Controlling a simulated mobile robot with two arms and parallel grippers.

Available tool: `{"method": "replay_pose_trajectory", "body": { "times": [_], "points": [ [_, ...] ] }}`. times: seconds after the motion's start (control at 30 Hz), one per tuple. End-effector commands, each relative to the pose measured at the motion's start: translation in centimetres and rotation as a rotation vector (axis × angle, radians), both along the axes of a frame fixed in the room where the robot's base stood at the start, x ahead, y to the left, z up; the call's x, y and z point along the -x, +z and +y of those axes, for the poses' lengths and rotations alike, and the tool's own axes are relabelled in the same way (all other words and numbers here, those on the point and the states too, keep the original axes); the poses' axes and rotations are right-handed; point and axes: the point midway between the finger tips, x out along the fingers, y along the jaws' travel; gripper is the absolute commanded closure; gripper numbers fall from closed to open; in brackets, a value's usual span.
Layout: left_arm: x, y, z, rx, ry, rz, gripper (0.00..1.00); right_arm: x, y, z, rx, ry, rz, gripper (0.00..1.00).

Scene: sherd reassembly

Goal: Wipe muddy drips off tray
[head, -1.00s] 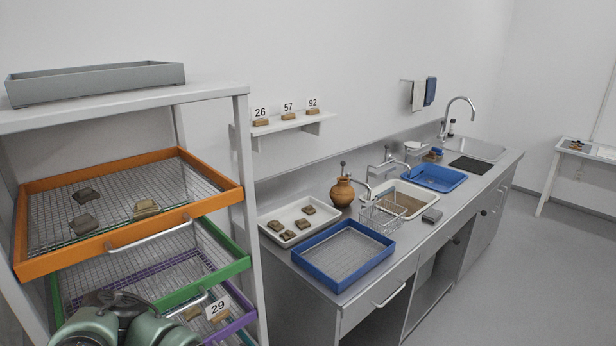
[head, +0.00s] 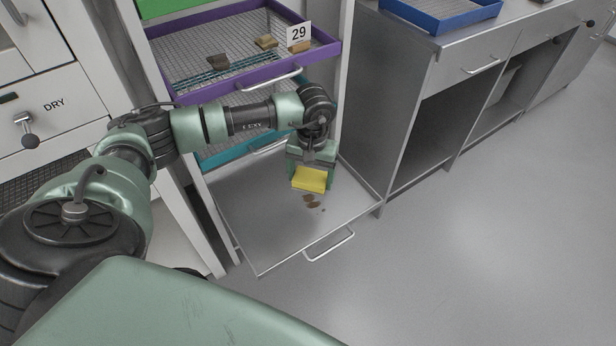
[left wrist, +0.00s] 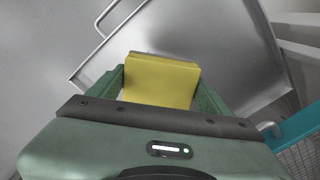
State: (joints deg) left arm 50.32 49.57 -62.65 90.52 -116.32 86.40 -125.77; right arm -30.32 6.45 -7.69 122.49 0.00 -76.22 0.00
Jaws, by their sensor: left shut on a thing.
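My left gripper (head: 312,166) is shut on a yellow sponge (head: 309,180), which also shows between the fingers in the left wrist view (left wrist: 160,82). The grey metal drip tray (head: 262,226) is pulled out at the bottom of the rack, its handle toward the front. Brown muddy drips (head: 310,200) lie on the tray just in front of the sponge, in several small spots. The sponge is over the tray's right part; I cannot tell whether it touches the surface. In the wrist view the sponge hides the drips. My right gripper is not in view.
A purple-framed mesh drawer (head: 240,72) with sherds and a card 29 (head: 299,36) is above the arm. A teal drawer (head: 240,150) sits just over the tray. The steel counter (head: 440,80) stands to the right. The floor in front is clear.

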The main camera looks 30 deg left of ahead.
Motion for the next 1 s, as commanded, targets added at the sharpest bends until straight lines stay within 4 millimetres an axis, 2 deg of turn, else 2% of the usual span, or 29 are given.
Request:
{"method": "replay_pose_trajectory", "body": {
  "times": [0.03, 0.2, 0.37, 0.6, 0.8, 1.0],
  "points": [
    [-0.6, -1.9, 0.6, 0.01, 0.014, 0.001, 0.53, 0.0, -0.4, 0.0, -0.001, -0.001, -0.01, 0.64],
    [-1.5, -2.9, 1.7, 0.026, 0.034, 0.004, 0.53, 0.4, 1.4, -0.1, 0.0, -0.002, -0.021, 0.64],
    [-1.6, -3.5, 1.8, 0.029, 0.037, 0.006, 0.53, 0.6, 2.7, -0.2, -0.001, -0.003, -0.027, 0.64],
    [-1.5, -5.6, 1.8, 0.028, 0.036, 0.007, 0.53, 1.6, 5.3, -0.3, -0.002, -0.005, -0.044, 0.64],
    [-1.5, -7.3, 1.8, 0.029, 0.036, 0.006, 0.53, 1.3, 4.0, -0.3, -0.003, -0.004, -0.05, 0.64],
    [-1.5, -7.8, 1.8, 0.028, 0.036, 0.007, 0.53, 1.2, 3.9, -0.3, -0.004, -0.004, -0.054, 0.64]
  ]
}}
